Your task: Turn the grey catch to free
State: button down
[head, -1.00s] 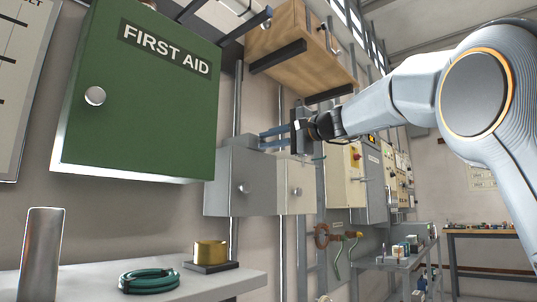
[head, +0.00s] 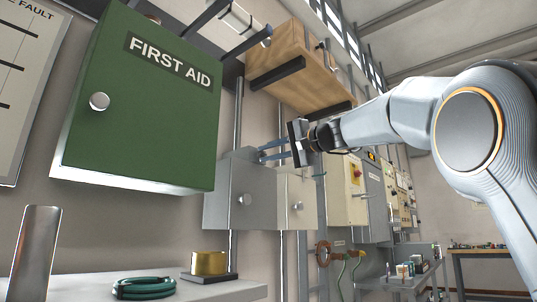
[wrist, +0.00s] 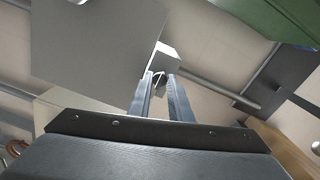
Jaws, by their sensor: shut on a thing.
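My gripper (head: 262,151) reaches left to the top edge of a grey wall box (head: 240,192). In the wrist view its two fingers (wrist: 159,82) are nearly together, shut on a small grey piece (wrist: 159,79), which I take for the grey catch. The piece sits by a pale grey block (wrist: 164,60) just beyond the fingertips. Most of the piece is hidden between the fingers, and its turn position cannot be told. In the head view the piece is too small to make out.
A green first aid cabinet (head: 142,110) hangs at the left. A cream box (head: 297,202) is right of the grey box. A wooden box (head: 300,62) on dark brackets is above my gripper.

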jog(key=c, duration=1.6)
grip_release()
jog(key=v, duration=0.7)
jog(key=shift+s+d, duration=0.25)
jog(key=shift+d, duration=0.1)
